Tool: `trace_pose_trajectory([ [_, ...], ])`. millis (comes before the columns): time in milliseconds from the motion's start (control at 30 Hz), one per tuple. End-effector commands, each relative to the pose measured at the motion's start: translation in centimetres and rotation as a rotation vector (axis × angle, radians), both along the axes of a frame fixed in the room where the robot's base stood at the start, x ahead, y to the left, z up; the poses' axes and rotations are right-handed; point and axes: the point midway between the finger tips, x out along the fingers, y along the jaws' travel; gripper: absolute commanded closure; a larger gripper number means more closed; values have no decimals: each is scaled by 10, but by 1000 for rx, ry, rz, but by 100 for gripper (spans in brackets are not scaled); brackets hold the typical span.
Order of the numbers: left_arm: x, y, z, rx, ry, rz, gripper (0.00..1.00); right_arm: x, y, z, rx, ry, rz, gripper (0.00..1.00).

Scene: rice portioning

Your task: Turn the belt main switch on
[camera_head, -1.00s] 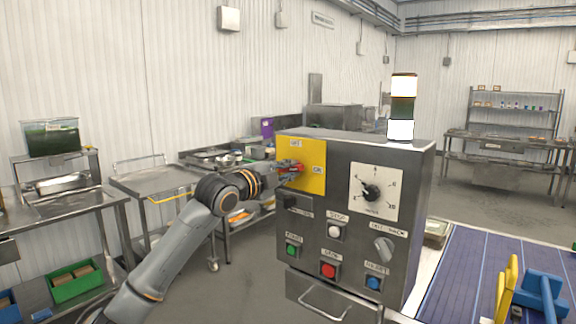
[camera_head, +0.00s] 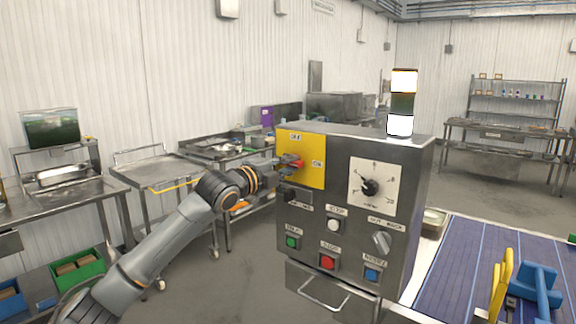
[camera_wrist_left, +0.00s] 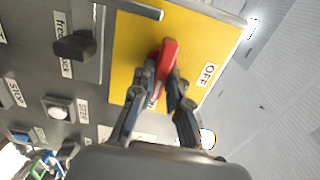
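The red switch handle (camera_head: 291,163) sits on the yellow plate (camera_head: 314,178) at the upper left of the grey control box's front. OFF is printed at the plate's top and ON at its right. The handle lies roughly sideways, one end towards the ON side. My left gripper (camera_head: 284,163) reaches it from the left. In the left wrist view, the two fingers (camera_wrist_left: 163,80) close in on both sides of the red handle (camera_wrist_left: 167,52) and appear shut on it; they hide part of it. The OFF label is clear to the right there. My right gripper is not in view.
The box (camera_head: 405,190) also carries a dial (camera_head: 370,187), a black knob (camera_head: 291,196) and several coloured buttons. A light tower (camera_head: 402,102) stands on top, partly lit. A blue belt (camera_head: 470,262) runs at the right. Steel carts (camera_head: 165,172) stand behind my left arm.

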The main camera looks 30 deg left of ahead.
Motion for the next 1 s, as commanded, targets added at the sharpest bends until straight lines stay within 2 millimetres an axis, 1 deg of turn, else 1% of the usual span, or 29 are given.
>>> trace_pose_trajectory([
  [33, 0, -1, -4, 3, 8, -2, 77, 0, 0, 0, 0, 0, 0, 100],
  [67, 0, -1, -4, 3, 8, -2, 71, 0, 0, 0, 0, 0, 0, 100],
  [100, 1, -1, -4, 3, 7, -2, 63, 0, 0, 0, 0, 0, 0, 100],
  [400, 0, 0, -2, 0, 3, 0, 62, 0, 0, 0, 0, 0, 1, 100],
  [500, -4, 1, -2, 2, 4, 0, 62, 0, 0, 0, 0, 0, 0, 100],
  [633, -20, 3, -3, 4, 6, 2, 62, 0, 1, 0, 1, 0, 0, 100],
  [900, -62, 4, -3, 9, 8, -2, 62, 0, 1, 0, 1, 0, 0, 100],
  [1000, -71, 8, -5, 3, 8, 5, 62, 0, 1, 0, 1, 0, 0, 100],
])
